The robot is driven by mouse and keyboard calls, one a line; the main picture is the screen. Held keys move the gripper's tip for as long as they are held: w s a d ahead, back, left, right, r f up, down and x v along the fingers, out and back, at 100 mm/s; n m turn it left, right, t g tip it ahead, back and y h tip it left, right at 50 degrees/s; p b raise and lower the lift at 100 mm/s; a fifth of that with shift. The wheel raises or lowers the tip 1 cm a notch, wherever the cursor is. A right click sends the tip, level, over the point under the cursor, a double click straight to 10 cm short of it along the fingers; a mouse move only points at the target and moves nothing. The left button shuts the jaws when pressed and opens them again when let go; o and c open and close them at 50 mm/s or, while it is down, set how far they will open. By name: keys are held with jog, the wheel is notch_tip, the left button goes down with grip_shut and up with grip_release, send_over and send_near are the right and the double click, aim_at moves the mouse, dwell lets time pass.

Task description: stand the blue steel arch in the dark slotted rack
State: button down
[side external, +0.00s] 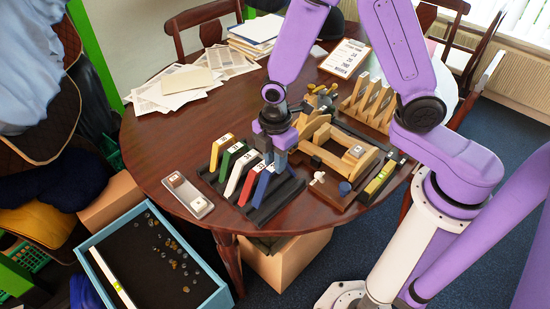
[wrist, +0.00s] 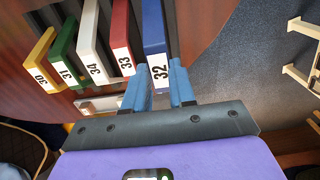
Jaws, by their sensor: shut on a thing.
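The blue arch (side external: 263,187), labelled 32, is at the right end of a row of coloured arches. In the wrist view the blue arch (wrist: 154,30) extends away from between my fingers. My gripper (side external: 272,153) points down over the row and is shut on the blue arch; its blue fingers (wrist: 160,76) sit either side of the labelled end. The dark slotted rack (side external: 286,205) lies under the row on the table. The blue arch is at the rack's right part, but I cannot tell whether its feet are down in a slot.
Close beside it stand the red (side external: 248,187), white (side external: 235,176), green (side external: 230,157) and yellow (side external: 219,150) arches. A wooden frame (side external: 345,157) is to the right. A small grey tray (side external: 187,195) lies to the left. The table's front edge is near.

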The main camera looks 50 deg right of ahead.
jog(key=shift+f, duration=1.9)
dwell(1.8)
dwell(0.5)
jog(key=shift+c, duration=2.3)
grip_release()
jog(key=shift+r, duration=0.1)
jog(key=shift+r, duration=2.4)
jog(key=shift+r, duration=1.5)
